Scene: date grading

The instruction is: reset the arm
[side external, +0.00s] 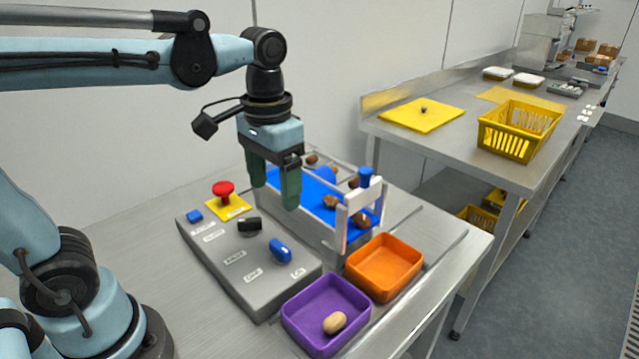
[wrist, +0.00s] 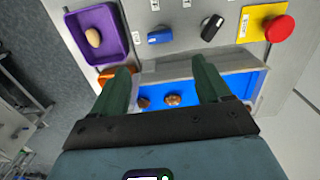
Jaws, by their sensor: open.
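My gripper (side external: 275,185) hangs fingers-down above the near edge of the blue conveyor, beside the control box. It is open, with two green fingers spread apart. In the wrist view my gripper (wrist: 160,85) shows nothing held between the fingers. The conveyor (side external: 310,190) has a blue belt carrying several brown dates (side external: 330,201), some near the white frame at its right end. Two dates also show between the fingers in the wrist view, the clearer one being a brown date (wrist: 173,100). The fingertips look apart from the belt and box.
A grey control box (side external: 235,262) has a red button (side external: 223,190), a black knob (side external: 249,224) and a blue knob (side external: 281,251). A purple tray (side external: 300,320) holds one pale date (side external: 334,323). An orange tray (side external: 385,265) looks empty. A yellow basket (side external: 515,140) stands on another table.

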